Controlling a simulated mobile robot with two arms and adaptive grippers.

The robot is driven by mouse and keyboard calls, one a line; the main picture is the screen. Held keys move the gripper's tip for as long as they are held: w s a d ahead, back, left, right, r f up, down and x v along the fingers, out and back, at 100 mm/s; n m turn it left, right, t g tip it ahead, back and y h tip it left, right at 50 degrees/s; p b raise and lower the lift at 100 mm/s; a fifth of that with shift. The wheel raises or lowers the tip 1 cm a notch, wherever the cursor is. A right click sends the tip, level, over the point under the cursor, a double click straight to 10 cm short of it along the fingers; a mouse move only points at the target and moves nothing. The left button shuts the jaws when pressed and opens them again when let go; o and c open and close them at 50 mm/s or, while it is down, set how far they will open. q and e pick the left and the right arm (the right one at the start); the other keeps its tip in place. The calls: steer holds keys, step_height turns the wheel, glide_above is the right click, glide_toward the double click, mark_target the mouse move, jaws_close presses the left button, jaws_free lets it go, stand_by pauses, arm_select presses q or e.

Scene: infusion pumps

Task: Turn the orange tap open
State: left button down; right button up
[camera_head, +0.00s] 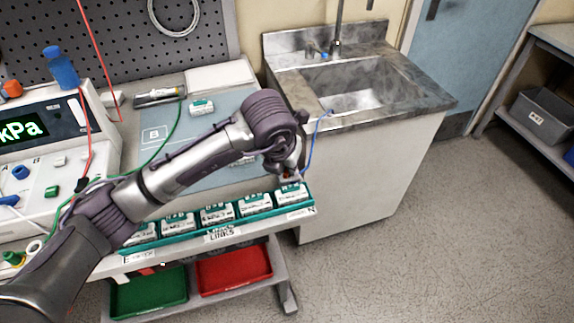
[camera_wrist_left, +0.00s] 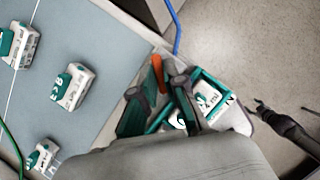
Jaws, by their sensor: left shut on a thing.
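The orange tap (camera_wrist_left: 157,72) shows in the left wrist view as a small orange lever between the fingertips of my left gripper (camera_wrist_left: 158,96). The gripper is shut on it, with dark teal fingers on either side. In the head view my left gripper (camera_head: 288,174) is at the right front corner of the bench, above the end of a green tray, and largely hides the tap. A blue tube (camera_head: 312,142) runs from near the gripper to the sink; it also shows in the left wrist view (camera_wrist_left: 174,28). The tap's body is mostly hidden.
Several white-and-green blocks stand in the green tray (camera_head: 225,229) along the bench front; one (camera_wrist_left: 208,96) is close to the gripper. A pump panel (camera_head: 38,128) stands at the left. The sink (camera_head: 365,98) is behind on the right. The floor (camera_head: 400,240) is clear.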

arm_select(q)
steer(key=c, duration=1.2)
jaws_free()
steer(key=shift+r, duration=0.1)
steer(key=v, duration=1.2)
